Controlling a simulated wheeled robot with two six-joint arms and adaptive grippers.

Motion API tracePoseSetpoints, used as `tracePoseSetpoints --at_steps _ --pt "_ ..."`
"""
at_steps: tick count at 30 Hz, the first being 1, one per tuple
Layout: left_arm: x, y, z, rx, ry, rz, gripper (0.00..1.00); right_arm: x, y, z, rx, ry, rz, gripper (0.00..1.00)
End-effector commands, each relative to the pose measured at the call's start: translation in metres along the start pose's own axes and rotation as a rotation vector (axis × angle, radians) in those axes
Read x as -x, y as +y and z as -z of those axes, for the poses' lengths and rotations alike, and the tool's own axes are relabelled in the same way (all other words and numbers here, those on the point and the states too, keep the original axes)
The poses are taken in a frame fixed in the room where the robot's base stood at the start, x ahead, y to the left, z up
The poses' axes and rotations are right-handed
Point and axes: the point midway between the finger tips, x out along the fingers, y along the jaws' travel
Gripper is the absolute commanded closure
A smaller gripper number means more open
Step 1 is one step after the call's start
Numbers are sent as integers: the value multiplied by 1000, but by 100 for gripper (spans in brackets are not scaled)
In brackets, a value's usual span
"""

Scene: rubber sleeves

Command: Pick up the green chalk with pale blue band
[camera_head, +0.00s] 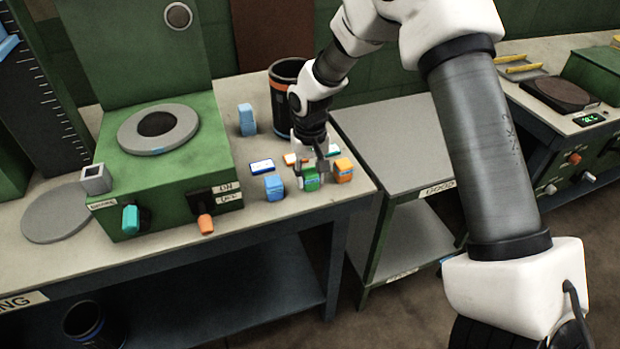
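The green chalk (311,183) stands on the bench near its front right edge, with a bluish band partly showing. My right gripper (311,168) points down right over it, and its fingers hide the chalk's upper part. I cannot tell whether the fingers touch the chalk or how far apart they are. My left gripper is not in view.
Close by are a blue block (274,188), an orange block (343,171), and a small blue-and-white box (261,166). Another blue block (246,120) stands farther back. A dark bin (286,90) is behind my gripper. A green machine (160,175) fills the left.

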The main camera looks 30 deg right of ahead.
Motion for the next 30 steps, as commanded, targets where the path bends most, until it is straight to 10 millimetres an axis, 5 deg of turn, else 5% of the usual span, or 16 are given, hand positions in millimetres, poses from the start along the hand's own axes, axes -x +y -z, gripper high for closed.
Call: tracePoseSetpoints --at_steps 11,19,30 --pt "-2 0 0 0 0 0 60 3 0 0 0 -1 0 100" --pt "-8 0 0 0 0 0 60 35 -1 0 0 2 0 100" --pt "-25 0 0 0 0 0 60 42 -57 -77 4 1 -6 100"
